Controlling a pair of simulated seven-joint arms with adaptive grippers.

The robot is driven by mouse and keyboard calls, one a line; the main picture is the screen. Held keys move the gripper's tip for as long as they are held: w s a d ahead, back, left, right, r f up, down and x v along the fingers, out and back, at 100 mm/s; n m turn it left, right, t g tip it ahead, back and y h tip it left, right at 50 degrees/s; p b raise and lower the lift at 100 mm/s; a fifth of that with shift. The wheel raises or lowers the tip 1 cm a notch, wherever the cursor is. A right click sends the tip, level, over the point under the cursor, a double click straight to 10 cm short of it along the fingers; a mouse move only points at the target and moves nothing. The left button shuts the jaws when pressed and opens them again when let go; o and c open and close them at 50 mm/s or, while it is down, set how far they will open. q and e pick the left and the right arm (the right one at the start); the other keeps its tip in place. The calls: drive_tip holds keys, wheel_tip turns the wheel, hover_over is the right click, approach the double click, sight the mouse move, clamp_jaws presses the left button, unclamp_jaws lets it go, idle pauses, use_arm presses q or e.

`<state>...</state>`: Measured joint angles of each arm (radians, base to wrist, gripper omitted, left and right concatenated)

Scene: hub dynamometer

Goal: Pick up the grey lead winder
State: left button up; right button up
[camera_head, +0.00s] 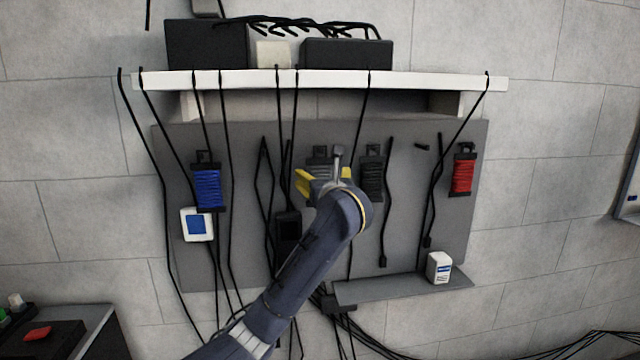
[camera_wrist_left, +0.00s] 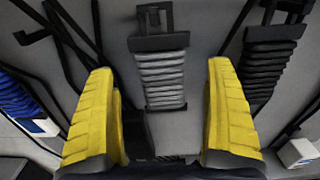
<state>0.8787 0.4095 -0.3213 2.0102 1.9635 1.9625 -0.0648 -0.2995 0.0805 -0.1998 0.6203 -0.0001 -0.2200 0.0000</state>
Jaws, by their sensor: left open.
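The grey lead winder (camera_head: 318,162) hangs on the grey board, left of the black winder (camera_head: 372,178). In the head view my left gripper covers much of it. In the left wrist view the winder (camera_wrist_left: 163,78) shows light grey windings on a dark frame, upright and centred between my fingers. My left gripper (camera_head: 325,174) is open and empty. Its yellow fingers (camera_wrist_left: 162,95) stand apart on either side of the winder in that view, with visible gaps. I cannot tell how far the fingertips are from the board. My right gripper is not in view.
A blue winder (camera_head: 207,187) hangs at the left and a red winder (camera_head: 462,174) at the right. Loose black leads dangle from the white shelf (camera_head: 330,80) across the board. A small ledge (camera_head: 390,290) juts out below, carrying a white box (camera_head: 439,267).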

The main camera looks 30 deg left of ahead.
sight(321, 174)
use_arm(q)
drive_tip(key=shift+x, duration=2.6)
drive_tip(key=shift+d+f, duration=0.1)
drive_tip(key=shift+f, duration=0.1)
drive_tip(key=shift+c, duration=0.2)
drive_tip(key=c, duration=1.4)
